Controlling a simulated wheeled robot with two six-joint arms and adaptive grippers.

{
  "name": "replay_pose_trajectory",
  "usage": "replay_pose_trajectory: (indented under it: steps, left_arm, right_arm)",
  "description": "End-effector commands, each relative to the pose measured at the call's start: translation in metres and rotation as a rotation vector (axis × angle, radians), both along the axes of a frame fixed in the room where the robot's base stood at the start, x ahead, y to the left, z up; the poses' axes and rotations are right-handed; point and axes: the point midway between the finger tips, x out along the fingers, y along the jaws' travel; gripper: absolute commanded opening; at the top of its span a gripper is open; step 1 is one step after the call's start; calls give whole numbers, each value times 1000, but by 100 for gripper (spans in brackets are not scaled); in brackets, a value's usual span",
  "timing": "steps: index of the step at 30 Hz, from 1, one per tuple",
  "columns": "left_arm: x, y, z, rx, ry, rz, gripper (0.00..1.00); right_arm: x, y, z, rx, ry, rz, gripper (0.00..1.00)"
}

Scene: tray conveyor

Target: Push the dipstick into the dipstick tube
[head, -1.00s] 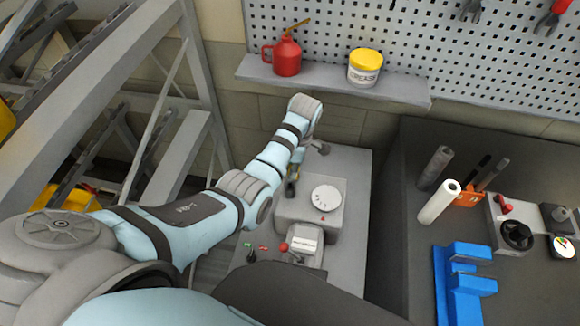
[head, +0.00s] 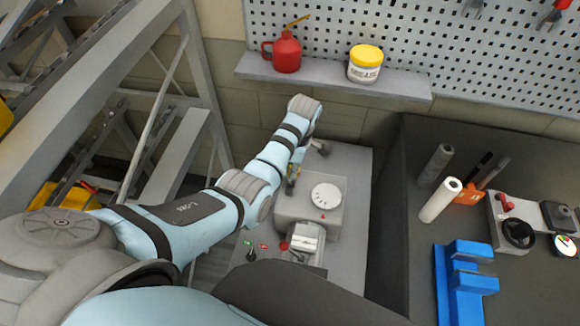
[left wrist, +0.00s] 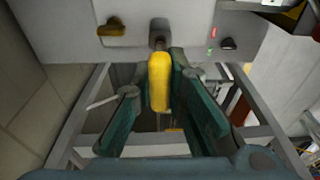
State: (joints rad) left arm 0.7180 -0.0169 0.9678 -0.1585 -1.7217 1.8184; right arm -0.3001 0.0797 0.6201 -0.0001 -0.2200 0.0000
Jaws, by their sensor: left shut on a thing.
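The dipstick's yellow handle (left wrist: 159,82) is between the green fingers of my left gripper (left wrist: 160,72) in the left wrist view. The gripper is shut on it. A dark grey fitting (left wrist: 158,34), apparently the dipstick tube, sits on the pale machine face just beyond the handle. The handle hides the join, so I cannot tell how deep the dipstick sits. In the head view the left gripper (head: 292,184) is small and partly hidden by my arm, at the left side of the grey machine (head: 308,212). My right gripper is not in view.
A brass-coloured knob (left wrist: 112,27) is near the fitting. A shelf (head: 300,84) with a red oil can (head: 286,53) and a grease tub (head: 365,65) is behind. A dark bench (head: 395,255) with a blue holder (head: 458,288) stands right. A grey stair frame (head: 190,140) is left.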

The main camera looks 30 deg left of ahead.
Motion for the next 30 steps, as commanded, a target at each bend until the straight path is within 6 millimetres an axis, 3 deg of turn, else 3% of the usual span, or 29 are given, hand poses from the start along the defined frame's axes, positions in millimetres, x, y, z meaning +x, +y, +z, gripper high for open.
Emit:
replay_pose_trajectory:
  steps: [30]
  left_arm:
    - [0, 0, -27, 0, 0, 0, 0]
  right_arm:
    - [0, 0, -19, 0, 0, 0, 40]
